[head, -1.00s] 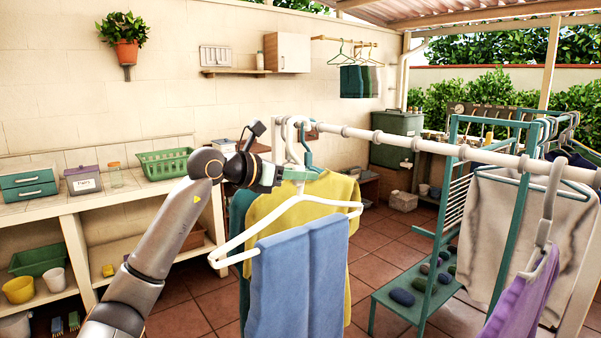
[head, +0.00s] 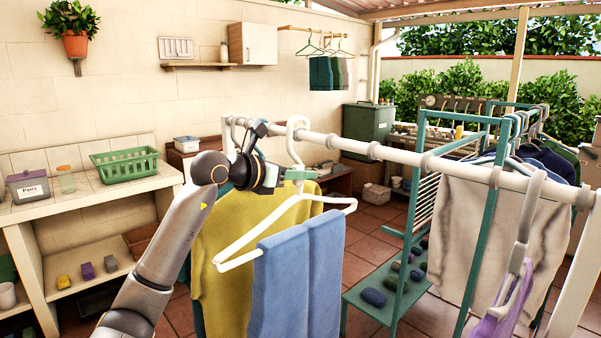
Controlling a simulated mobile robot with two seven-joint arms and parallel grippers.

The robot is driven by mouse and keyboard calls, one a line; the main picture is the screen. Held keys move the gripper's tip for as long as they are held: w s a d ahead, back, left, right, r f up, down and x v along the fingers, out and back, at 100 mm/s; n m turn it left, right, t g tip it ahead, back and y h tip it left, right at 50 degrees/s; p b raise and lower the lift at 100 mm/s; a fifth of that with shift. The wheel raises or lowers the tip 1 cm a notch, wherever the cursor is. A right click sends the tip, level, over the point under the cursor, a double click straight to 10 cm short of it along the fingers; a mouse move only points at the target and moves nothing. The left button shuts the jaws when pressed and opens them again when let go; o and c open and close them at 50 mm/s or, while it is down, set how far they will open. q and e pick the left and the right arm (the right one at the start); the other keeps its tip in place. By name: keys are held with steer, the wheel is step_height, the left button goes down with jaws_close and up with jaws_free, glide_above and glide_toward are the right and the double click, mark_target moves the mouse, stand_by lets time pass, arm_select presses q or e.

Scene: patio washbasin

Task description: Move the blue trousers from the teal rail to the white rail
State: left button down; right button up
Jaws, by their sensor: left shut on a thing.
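The blue trousers (head: 297,283) hang folded over the bar of a white hanger (head: 262,235) in the middle of the head view. My left gripper (head: 290,175) is shut on this hanger just below its hook. The hook (head: 297,128) curls at the top of the white rail (head: 400,155), near its left end. I cannot tell whether the hook rests on the rail or is just in front of it. The teal rail (head: 456,114) is part of the teal frame to the right, behind the white rail. My right gripper is not in view.
A yellow garment (head: 222,235) hangs just left of the trousers. The rail between trousers and pale cloth is clear. A shelved counter (head: 100,200) stands left.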

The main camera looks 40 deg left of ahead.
arm_select(q)
steer(key=shift+r, duration=0.2)
stand_by(0.3)
steer(key=shift+w+d+r+p, duration=0.1)
steer(key=shift+w+d+p, duration=0.05)
steer(key=shift+w+p, duration=0.8)
steer(key=shift+r+p+x, duration=0.15)
steer(key=shift+p+x, duration=0.25)
steer(key=shift+x, duration=0.25)
steer(key=shift+r+p+x, duration=0.15)
steer(key=shift+p+x, duration=0.25)
steer(key=shift+x, duration=0.2)
steer(key=shift+w+f, duration=0.1)
steer(key=shift+w, duration=0.05)
steer(key=shift+f, duration=0.25)
steer(key=shift+f+b, duration=1.1)
steer(key=shift+b, duration=0.05)
